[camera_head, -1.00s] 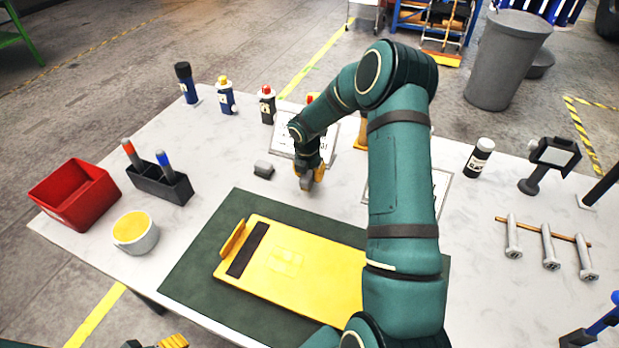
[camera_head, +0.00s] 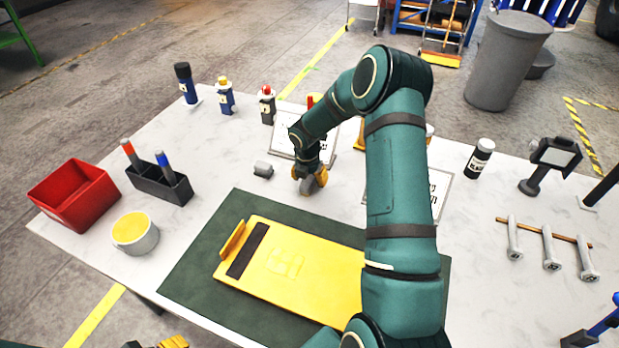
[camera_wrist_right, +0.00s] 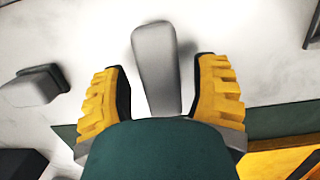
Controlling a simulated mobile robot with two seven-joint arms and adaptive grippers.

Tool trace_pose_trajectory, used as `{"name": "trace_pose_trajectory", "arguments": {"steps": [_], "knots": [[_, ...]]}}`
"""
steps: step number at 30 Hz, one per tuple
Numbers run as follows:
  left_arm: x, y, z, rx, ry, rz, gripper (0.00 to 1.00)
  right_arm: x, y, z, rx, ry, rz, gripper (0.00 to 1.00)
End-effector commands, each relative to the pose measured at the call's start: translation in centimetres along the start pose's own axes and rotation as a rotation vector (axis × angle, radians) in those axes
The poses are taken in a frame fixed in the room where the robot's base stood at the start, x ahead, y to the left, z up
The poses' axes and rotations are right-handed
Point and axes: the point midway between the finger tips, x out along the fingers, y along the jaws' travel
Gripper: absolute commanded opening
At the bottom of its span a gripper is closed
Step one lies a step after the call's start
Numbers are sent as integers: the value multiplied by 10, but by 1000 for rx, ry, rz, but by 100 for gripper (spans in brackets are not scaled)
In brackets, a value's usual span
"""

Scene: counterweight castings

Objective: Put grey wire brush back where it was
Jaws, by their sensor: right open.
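A long grey piece, which looks like the grey wire brush (camera_wrist_right: 155,62), lies between the spread fingers of my right gripper in the right wrist view. There is a gap on each side of it, and its near end is hidden behind my gripper body. My right gripper (camera_head: 312,182) is open, low over the white table; it also shows in the right wrist view (camera_wrist_right: 165,100). In the head view the brush is mostly hidden by the gripper. My left gripper (camera_head: 160,344) shows only in part at the bottom edge, and its opening is unclear.
A small grey block (camera_head: 263,169) lies left of my right gripper. A yellow clipboard (camera_head: 310,275) lies on a dark green mat (camera_head: 205,262) in front. A framed sheet (camera_head: 287,142) and several bottles stand behind. A red bin (camera_head: 75,195) and pen holder (camera_head: 160,186) are left.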

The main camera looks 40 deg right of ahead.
Motion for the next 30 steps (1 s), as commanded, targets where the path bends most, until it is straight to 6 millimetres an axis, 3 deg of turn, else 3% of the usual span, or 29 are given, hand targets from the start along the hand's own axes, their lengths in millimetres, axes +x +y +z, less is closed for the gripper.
{"name": "trace_pose_trajectory", "arguments": {"steps": [12, 18, 30], "knots": [[-10, 3, -2, 0, 1, 2, 66, -79, 0, 1, 0, -3, 3, 61], [-13, 4, -2, 0, 1, 3, 66, -108, 0, 1, 0, -2, 1, 61], [-14, 4, -2, 0, 1, 3, 66, -119, 0, 0, 0, 0, 1, 61]]}}
